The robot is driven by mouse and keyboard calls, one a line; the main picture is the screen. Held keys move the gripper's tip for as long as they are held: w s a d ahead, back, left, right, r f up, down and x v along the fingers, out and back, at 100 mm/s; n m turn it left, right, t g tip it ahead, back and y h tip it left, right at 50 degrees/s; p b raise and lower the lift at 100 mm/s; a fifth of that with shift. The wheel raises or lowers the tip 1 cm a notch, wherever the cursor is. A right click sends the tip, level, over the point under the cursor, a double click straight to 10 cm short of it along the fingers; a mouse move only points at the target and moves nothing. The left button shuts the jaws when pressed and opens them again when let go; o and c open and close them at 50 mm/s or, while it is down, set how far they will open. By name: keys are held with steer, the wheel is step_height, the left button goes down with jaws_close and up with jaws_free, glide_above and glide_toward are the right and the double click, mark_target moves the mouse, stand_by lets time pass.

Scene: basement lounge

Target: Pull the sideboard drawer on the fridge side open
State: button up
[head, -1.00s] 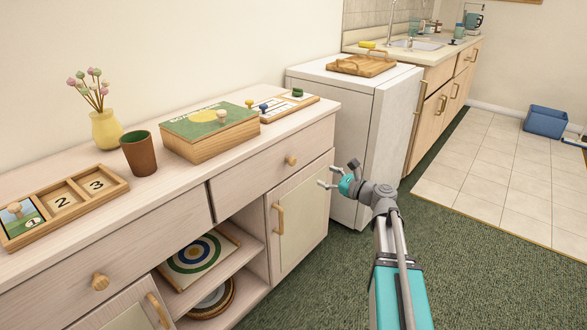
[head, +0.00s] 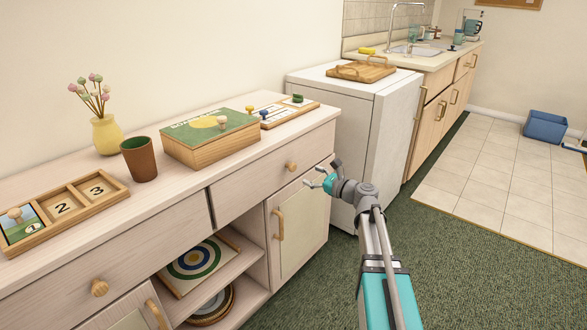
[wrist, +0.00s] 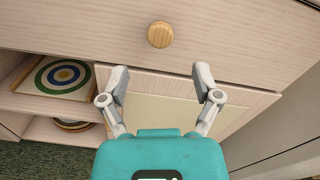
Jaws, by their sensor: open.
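The pale wood sideboard (head: 150,225) has two drawers side by side. The fridge-side drawer (head: 250,183) is shut, with a round wooden knob (head: 291,166) on its front. In the wrist view the knob (wrist: 160,34) is ahead of and centred between the fingers, apart from them. My gripper (head: 318,178) is open and empty, right of the knob and a little lower, in front of the sideboard. In the wrist view my gripper (wrist: 160,75) has its two fingers spread wide. The white fridge (head: 345,140) stands just right of the sideboard.
The cupboard door (head: 300,225) below the drawer is shut, with an upright handle (head: 279,223). A wooden game box (head: 210,150), a brown cup (head: 139,172) and a vase (head: 106,135) stand on top. Green carpet (head: 450,270) in front is clear.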

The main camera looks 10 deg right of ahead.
mark_target(294, 168)
steer(key=x, duration=0.8)
steer(key=shift+w, duration=0.1)
jaws_close()
stand_by(0.4)
